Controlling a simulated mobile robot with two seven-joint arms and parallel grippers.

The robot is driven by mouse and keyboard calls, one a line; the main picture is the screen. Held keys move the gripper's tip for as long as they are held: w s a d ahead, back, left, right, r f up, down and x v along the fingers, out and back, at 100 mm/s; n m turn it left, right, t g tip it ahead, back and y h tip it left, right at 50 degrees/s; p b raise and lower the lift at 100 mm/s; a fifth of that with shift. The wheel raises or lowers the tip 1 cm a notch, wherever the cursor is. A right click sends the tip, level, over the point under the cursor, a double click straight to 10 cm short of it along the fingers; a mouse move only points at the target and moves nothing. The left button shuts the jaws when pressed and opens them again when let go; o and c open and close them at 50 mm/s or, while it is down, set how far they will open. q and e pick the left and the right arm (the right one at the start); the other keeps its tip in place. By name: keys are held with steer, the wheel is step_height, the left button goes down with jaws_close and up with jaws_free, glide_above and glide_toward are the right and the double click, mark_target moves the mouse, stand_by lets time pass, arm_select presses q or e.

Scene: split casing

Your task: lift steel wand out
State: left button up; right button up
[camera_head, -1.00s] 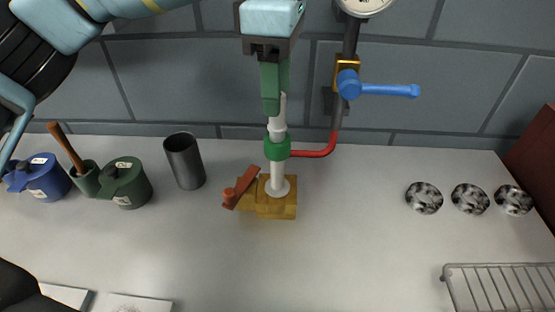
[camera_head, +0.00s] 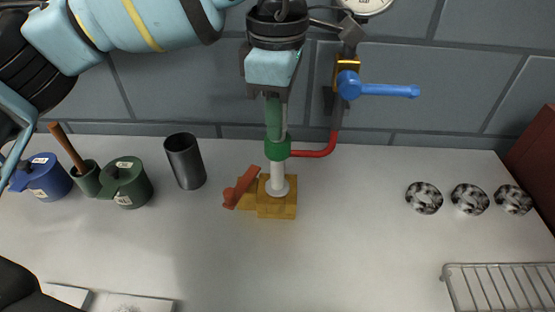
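A pale upright rod (camera_head: 278,172), which I take to be the steel wand, stands on a brass-coloured block (camera_head: 277,207) on the counter. A green collar (camera_head: 277,149) rings the rod. My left gripper (camera_head: 276,133) points down at the rod's upper part, with its green finger just above the collar. The hand hides the rod's top. I cannot tell whether the fingers are closed on the rod.
A red pipe (camera_head: 318,153) runs from the collar to a valve with a blue handle (camera_head: 380,90). An orange-red lever (camera_head: 241,188) sits beside the block. A dark steel cup (camera_head: 185,162) stands left. The counter's front middle is clear.

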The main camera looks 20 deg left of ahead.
arm_select(q)
jaws_close()
stand_by(1.0)
